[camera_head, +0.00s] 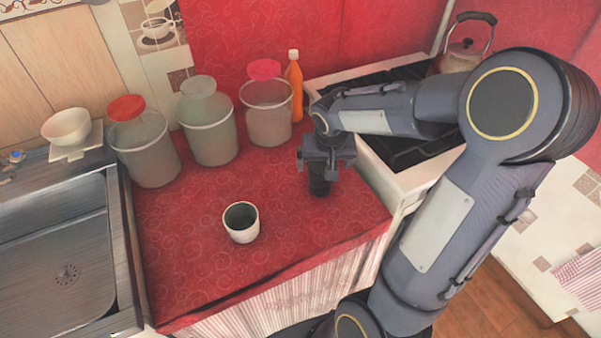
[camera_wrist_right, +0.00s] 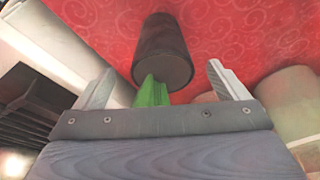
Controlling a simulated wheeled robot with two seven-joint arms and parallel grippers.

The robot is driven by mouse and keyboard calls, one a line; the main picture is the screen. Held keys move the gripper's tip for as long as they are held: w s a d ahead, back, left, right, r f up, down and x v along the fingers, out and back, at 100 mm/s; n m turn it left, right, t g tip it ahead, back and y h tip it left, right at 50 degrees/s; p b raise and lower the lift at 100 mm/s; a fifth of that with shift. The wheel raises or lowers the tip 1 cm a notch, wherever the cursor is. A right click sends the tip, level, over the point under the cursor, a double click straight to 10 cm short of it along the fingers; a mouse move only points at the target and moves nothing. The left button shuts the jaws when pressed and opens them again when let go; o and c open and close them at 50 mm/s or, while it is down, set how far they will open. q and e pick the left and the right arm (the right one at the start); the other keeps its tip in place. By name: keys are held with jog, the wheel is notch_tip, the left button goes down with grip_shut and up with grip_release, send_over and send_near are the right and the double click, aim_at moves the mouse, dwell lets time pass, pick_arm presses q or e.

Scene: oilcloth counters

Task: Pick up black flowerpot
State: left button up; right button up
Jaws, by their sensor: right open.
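The black flowerpot (camera_head: 320,186) stands on the red oilcloth near the stove, partly hidden beneath my right gripper (camera_head: 318,168). In the right wrist view the dark, round flowerpot (camera_wrist_right: 160,42) lies ahead of the right gripper (camera_wrist_right: 160,76). The fingers are spread wide, one to each side of the pot's near end, and hold nothing. A green piece (camera_wrist_right: 152,91) shows between the fingers at the pot's near end; I cannot tell whether it belongs to the pot. My left gripper is not in view.
A white cup (camera_head: 241,233) stands on the oilcloth left of the gripper. Several lidded jars (camera_head: 208,137) and an orange bottle (camera_head: 294,88) line the back. The stove (camera_head: 400,176) is close on the right; a sink (camera_head: 60,240) is at left.

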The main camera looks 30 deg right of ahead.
aim_at(318, 187)
jog(key=x, duration=0.7)
jog(key=shift+w+f, duration=0.15)
jog(key=shift+w, duration=0.05)
jog(key=c, duration=1.3)
